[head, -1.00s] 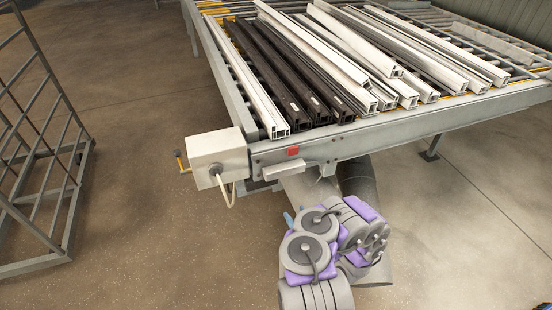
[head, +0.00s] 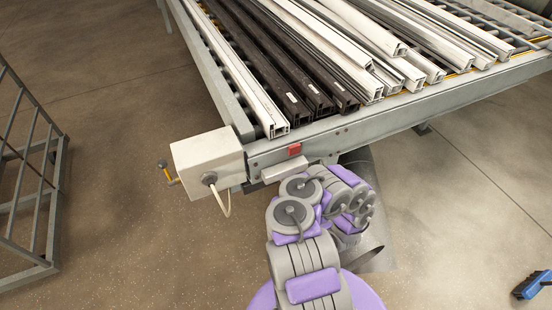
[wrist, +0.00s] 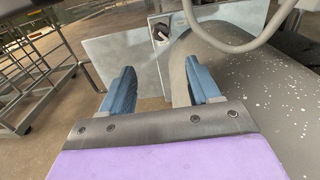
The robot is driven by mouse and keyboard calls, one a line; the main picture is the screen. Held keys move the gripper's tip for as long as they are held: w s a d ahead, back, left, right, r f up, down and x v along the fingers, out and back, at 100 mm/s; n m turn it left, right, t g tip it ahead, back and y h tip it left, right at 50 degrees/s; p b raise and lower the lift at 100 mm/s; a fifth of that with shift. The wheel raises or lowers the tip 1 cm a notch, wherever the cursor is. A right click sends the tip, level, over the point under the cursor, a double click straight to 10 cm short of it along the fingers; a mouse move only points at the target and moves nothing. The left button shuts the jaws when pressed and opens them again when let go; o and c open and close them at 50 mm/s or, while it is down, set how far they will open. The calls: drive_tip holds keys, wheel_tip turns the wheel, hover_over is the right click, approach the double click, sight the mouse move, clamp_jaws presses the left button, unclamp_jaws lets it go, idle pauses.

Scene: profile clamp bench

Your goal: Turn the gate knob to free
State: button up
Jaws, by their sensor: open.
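A dark knob with a pale bar (wrist: 160,32) is set on a small plate on a grey panel (wrist: 122,55) in the wrist view. It appears to be the gate knob; I cannot read its setting. My gripper (wrist: 160,68) is open and empty, its two blue fingers pointing toward the panel. The knob lies beyond the fingertips, between them in the picture and apart from them. In the head view my arm covers the gripper, and I cannot make out the knob there.
A bench (head: 400,112) carries white and black profiles (head: 290,70). A grey rack (head: 42,200) stands left. A grey loop (wrist: 245,45) hangs close right of the fingers. Floor is open between rack and bench.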

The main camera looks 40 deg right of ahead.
drive_tip(key=b+x, duration=0.5)
drive_tip(key=x, duration=1.1)
drive_tip(key=shift+w, duration=0.35)
drive_tip(key=c, duration=1)
